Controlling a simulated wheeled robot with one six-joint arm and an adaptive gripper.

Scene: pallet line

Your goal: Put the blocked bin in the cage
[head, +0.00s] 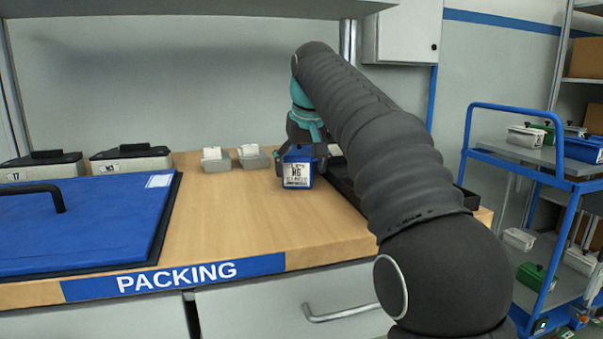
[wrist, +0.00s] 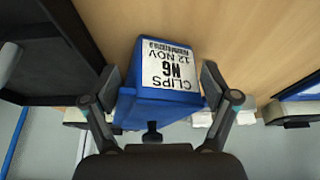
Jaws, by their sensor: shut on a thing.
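A small blue bin (head: 297,173) with a white label stands upright at the middle right of the packing bench. In the wrist view the bin (wrist: 168,70) shows label text reading "CLIPS", "12 NOV" and "NG". My gripper (wrist: 157,84) is shut on it, one finger on each side. In the head view my gripper (head: 303,138) comes down from above, partly hidden by my arm. I cannot tell whether the bin touches the bench or hangs just above it. I cannot make out a cage for certain.
A black tray (head: 345,184) lies right of the bin, partly behind my arm. Two small grey bins (head: 216,160) stand behind left. A blue panel with a black handle (head: 75,225) covers the bench's left side. A blue trolley (head: 500,165) with bins stands right. Bench front centre is clear.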

